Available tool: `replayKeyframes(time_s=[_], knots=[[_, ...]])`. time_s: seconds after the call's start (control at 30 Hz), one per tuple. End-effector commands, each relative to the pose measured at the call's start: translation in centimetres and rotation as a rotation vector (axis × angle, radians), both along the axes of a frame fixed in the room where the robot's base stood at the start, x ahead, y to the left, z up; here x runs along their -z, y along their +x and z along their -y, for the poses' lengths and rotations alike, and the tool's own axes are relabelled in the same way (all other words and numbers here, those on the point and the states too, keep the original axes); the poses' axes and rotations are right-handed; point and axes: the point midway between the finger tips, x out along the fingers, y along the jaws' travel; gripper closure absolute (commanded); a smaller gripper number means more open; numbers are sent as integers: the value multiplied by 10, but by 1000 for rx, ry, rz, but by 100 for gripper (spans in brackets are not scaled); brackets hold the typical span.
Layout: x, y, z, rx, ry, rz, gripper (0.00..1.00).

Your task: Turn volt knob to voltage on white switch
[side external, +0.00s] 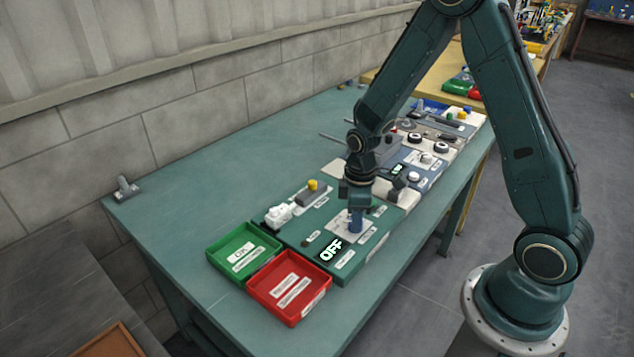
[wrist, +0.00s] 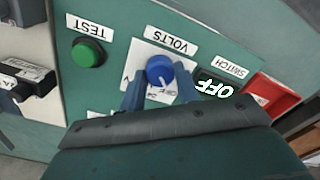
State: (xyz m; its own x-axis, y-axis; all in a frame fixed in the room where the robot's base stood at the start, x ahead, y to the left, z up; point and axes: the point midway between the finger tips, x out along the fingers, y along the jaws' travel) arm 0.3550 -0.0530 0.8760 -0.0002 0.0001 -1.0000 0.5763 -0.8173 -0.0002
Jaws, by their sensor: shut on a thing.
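The blue volt knob (side external: 355,225) stands on a white dial plate (side external: 340,227) on the green panel. The knob (wrist: 160,68) also shows in the wrist view under the VOLTS label, with a pale pointer line towards its lower edge. My gripper (side external: 357,208) points down over the knob, and its fingers (wrist: 160,83) are shut on the knob's sides. The dial markings are upside down and partly hidden by the fingers. The dark switch display (wrist: 215,87) beside the SWITCH label reads OFF; it also shows in the side view (side external: 331,250). A white block (side external: 279,215) sits at the panel's left.
A green tray (side external: 262,237) and a red tray (side external: 318,290) stand at the panel's near end. A green TEST button (wrist: 88,52) is beside the knob. More panels with knobs (side external: 428,158) lie behind my arm.

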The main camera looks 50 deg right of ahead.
Motion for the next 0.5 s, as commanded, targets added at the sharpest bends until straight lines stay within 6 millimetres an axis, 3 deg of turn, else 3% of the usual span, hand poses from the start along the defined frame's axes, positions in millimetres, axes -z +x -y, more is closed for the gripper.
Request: replayKeyframes(time_s=[0.5], knots=[[-1,0,0,373,0,0,91]])
